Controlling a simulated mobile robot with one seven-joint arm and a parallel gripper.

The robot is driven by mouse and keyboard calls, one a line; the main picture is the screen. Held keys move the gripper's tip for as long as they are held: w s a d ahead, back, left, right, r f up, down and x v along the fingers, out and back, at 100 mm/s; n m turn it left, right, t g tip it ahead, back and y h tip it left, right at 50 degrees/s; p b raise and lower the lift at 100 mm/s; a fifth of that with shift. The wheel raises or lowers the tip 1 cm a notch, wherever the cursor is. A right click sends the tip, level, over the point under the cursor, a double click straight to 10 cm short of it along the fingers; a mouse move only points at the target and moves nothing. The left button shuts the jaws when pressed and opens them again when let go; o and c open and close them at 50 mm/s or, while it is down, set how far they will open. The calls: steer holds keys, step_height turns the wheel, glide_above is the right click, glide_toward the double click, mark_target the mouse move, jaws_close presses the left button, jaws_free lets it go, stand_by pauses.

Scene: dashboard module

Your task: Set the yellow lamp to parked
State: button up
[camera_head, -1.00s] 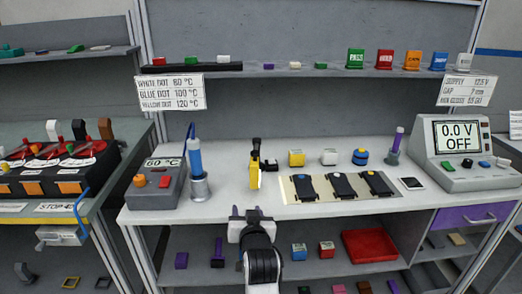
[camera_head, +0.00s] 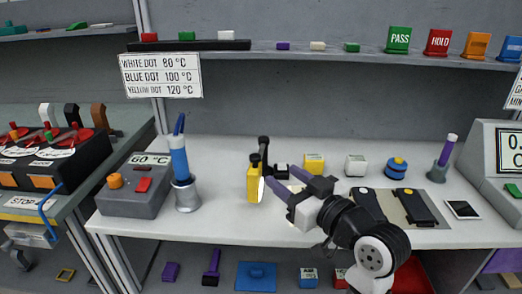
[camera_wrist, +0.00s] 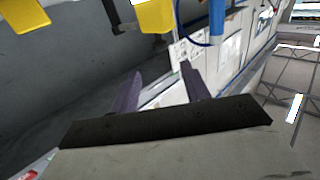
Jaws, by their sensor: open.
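The yellow lamp (camera_head: 254,184) stands on the white bench in the head view, right of the blue-handled tool in its metal cup. It has an upright yellow body, a black jointed arm at its top and a pale oval face on its right side. My gripper (camera_head: 284,181) is open and empty, just right of the lamp, with its two purple fingers pointing left towards it. I cannot tell whether they touch it. In the wrist view, a yellow part (camera_wrist: 155,15) shows at the top beyond the open fingers (camera_wrist: 160,85); I cannot tell for sure which part it is.
A grey 60 °C station (camera_head: 138,190) and the metal cup (camera_head: 187,196) stand left of the lamp. A yellow block (camera_head: 314,164), a white block (camera_head: 355,165) and a blue knob (camera_head: 396,167) stand behind my arm. My arm covers part of the black-slider mat (camera_head: 428,205).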

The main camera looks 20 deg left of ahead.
mark_target(251, 163)
steer(key=p+x, duration=0.2)
steer(key=x, duration=1.1)
steer(key=shift+p, duration=0.3)
jaws_close()
